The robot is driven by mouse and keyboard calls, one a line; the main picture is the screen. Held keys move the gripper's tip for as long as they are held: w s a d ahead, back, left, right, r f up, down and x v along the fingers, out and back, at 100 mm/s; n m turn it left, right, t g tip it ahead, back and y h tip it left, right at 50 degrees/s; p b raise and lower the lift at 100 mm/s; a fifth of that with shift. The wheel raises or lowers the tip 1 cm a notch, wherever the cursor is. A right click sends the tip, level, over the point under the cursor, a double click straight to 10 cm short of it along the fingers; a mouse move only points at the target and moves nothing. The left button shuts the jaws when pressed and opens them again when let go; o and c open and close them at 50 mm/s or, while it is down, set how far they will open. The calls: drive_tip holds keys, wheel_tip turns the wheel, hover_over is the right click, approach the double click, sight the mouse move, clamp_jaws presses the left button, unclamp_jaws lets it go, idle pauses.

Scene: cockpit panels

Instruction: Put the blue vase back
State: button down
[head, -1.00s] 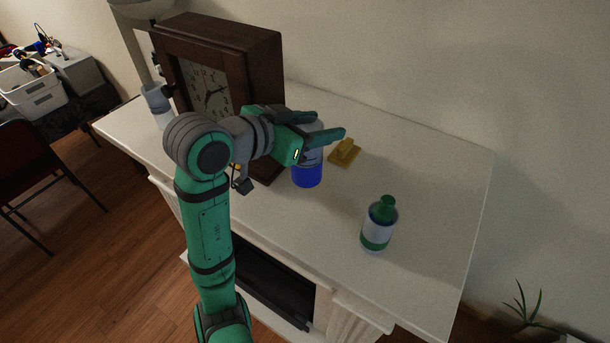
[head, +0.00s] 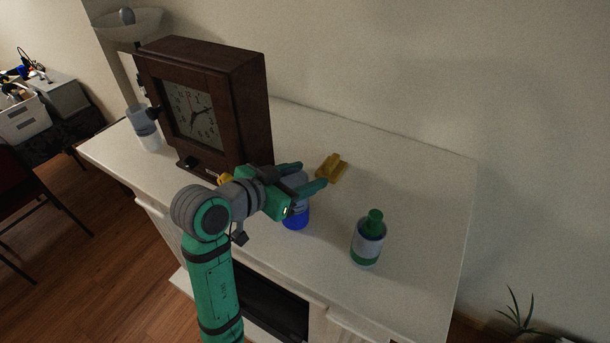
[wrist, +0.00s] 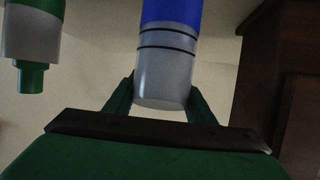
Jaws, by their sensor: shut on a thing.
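The blue vase (head: 296,220) has a blue lower part and a grey upper part with dark rings. My gripper (head: 311,175) is shut on its upper part, to the right of and in front of the dark wooden clock. The vase is upright; I cannot tell whether its base touches the white mantel top (head: 410,175). In the wrist view the vase (wrist: 167,65) appears upside down between my two fingers, its blue part at the top edge. My fingers hide part of its upper end in the head view.
The clock (head: 195,115) stands at the left, close to my arm. A green-and-white bottle (head: 368,242) stands to the right of the vase. A yellow object (head: 331,168) lies behind. A grey-and-white cup (head: 146,128) stands at the far left. The mantel's right part is clear.

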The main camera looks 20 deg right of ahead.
drive_tip(key=shift+f, duration=0.1)
drive_tip(key=c, duration=0.8)
unclamp_jaws()
drive_tip(key=shift+d, duration=0.1)
drive_tip(key=v, duration=1.2)
drive_tip(key=shift+w, duration=0.1)
